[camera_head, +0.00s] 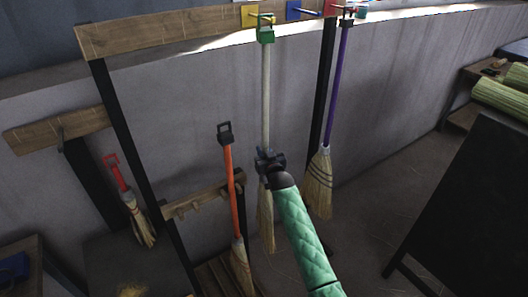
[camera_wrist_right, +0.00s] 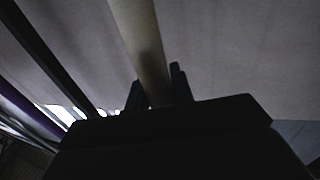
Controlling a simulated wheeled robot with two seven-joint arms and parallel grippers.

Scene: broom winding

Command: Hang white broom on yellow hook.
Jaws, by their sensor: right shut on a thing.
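The white broom (camera_head: 265,90) is upright in the head view, with a pale handle, a green hanger cap (camera_head: 265,35) at its top and straw bristles (camera_head: 266,225) below. The yellow hook (camera_head: 250,16) is on the wooden rail, and the green cap is right at it; I cannot tell whether the cap is over the hook. My right gripper (camera_head: 268,160) is shut around the lower handle. In the right wrist view the pale handle (camera_wrist_right: 140,40) runs up from between the dark fingers (camera_wrist_right: 155,92). My left gripper is not in view.
A purple-handled broom (camera_head: 338,90) hangs close to the right, near the blue hook (camera_head: 303,10) and red hook (camera_head: 330,8). An orange-handled broom (camera_head: 231,190) and a red-handled brush (camera_head: 123,178) are to the left. A dark board (camera_head: 465,200) stands at right.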

